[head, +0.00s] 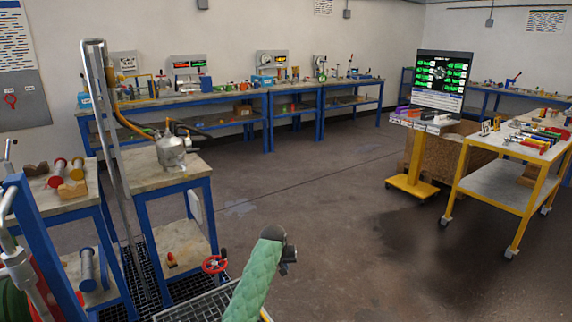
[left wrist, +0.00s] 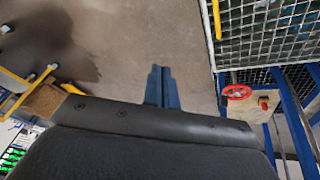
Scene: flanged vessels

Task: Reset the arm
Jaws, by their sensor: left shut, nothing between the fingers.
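My left gripper shows in the left wrist view (left wrist: 158,88) with its two dark blue fingers together and nothing between them. Bare floor lies beyond the fingertips. In the head view an arm in a green quilted sleeve rises from the bottom centre. It ends in a dark wrist (head: 288,255) above the floor, clear of the benches; the fingers cannot be made out there. My right gripper is in neither view.
A metal vessel (head: 173,151) with hoses stands on a blue-legged bench at left. A red valve wheel (head: 215,264) is left of the sleeved arm, near a grating. A yellow cart (head: 500,190) and a screen (head: 441,82) stand at right. The middle floor is free.

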